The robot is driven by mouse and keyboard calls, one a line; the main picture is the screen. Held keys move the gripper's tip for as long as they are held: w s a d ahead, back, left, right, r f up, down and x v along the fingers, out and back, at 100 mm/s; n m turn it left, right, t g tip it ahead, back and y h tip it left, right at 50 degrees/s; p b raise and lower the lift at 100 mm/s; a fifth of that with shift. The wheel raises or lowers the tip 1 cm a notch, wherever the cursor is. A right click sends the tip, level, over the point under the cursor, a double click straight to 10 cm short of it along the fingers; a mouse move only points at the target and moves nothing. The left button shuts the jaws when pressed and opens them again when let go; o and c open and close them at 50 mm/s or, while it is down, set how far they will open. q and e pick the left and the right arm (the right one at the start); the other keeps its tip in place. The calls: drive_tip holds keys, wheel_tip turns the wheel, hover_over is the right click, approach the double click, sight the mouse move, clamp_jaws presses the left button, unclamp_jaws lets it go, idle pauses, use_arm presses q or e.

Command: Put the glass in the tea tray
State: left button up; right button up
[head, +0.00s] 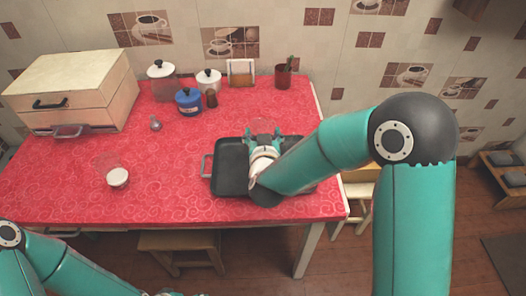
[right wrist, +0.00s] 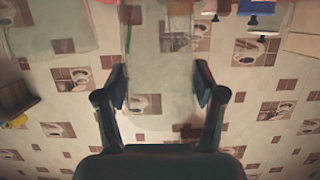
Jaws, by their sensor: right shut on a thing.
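My right gripper (head: 264,139) is over the tray's far side, shut on a clear glass (head: 263,126). The glass also shows as a faint see-through shape between the fingers in the right wrist view (right wrist: 162,75). Its base is hidden in the head view, so I cannot tell whether it touches the tray. My left gripper (head: 172,293) barely shows at the bottom edge; its jaws are cut off.
A clear vessel with white contents (head: 117,177) stands left of the tray on the red table (head: 160,205). A wooden box (head: 75,85), several canisters (head: 188,100) and a red cup (head: 283,77) stand farther back. The table between is mostly clear.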

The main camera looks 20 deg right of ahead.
drive_tip(key=shift+f, duration=2.95)
drive_tip(key=shift+f+b, duration=0.15)
drive_tip(key=shift+b, duration=0.2)
drive_tip(key=o, duration=1)
drive_tip(key=shift+o, duration=0.2)
drive_tip(key=shift+s+r, duration=0.1)
drive_tip(key=shift+r, duration=0.1)
